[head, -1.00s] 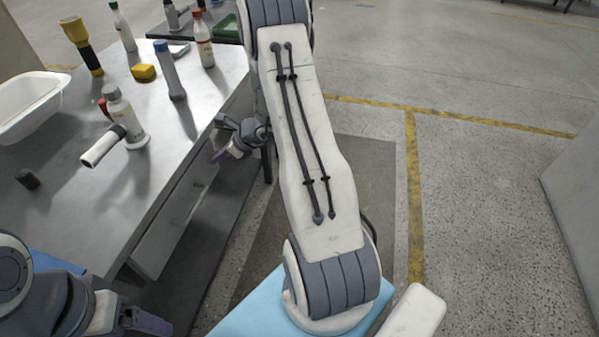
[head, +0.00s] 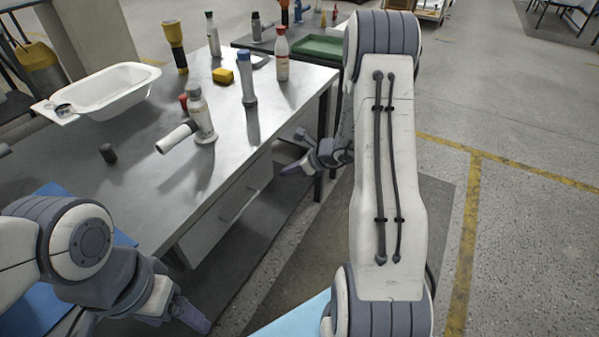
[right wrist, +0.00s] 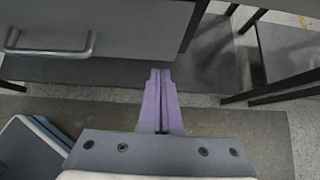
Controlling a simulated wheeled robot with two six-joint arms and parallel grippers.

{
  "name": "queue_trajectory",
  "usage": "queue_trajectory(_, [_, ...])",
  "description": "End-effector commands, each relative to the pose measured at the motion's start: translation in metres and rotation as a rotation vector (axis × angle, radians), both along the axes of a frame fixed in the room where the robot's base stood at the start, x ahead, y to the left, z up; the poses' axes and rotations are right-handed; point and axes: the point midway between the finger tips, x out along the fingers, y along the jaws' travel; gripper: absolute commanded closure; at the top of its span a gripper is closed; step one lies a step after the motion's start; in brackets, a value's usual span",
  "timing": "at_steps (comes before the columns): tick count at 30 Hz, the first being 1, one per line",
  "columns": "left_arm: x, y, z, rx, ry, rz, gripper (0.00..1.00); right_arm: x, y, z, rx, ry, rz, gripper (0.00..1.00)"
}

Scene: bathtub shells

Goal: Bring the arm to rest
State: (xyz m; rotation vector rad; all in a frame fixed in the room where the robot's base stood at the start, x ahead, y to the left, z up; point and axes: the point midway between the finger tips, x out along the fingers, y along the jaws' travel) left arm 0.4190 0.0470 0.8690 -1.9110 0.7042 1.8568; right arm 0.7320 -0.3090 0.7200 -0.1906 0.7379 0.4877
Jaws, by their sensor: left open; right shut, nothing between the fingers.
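My right arm reaches forward on the right side of the head view, its long white link upright in the picture. My right gripper (head: 290,169) is beside the table's right side, near the drawer front, in free air. In the right wrist view its purple fingers (right wrist: 158,82) are together with nothing between them. My left gripper (head: 190,316) is low at the left in the head view, near the table's front edge. It is open, pointing down and right, and holds nothing visible.
A metal table (head: 140,185) bears a white tub (head: 105,92), bottles, a yellow block (head: 223,76) and a white-and-black cylinder (head: 178,137). A drawer handle (right wrist: 48,50) is near the right gripper. Open floor (head: 530,220) is on the right.

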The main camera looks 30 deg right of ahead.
Motion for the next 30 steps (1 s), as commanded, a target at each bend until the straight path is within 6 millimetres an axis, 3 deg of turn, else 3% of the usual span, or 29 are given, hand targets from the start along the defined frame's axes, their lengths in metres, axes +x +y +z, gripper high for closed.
queue_trajectory(1, [0.0,0.0,0.005,0.0,0.0,0.0,0.19,-0.008,-0.006,0.016,-0.004,-0.007,-0.002,1.0])
queue_trajectory(9, [0.0,0.0,0.014,-0.001,-0.001,0.0,0.19,-0.048,-0.035,0.052,-0.003,-0.003,-0.014,1.0])
queue_trajectory(22, [0.0,0.0,0.016,-0.001,-0.001,0.0,0.19,-0.061,-0.037,0.066,-0.004,-0.001,0.001,1.0])
queue_trajectory(26, [0.0,0.0,0.016,-0.001,-0.001,0.0,0.19,-0.058,-0.003,0.076,-0.05,-0.016,0.144,1.0])
queue_trajectory(29, [0.0,0.0,0.016,-0.001,-0.001,0.0,0.19,-0.062,0.055,0.092,-0.131,-0.046,0.4,1.0])
queue_trajectory(30, [0.0,0.0,0.016,-0.001,-0.001,0.0,0.19,-0.068,0.083,0.099,-0.173,-0.064,0.535,1.0])
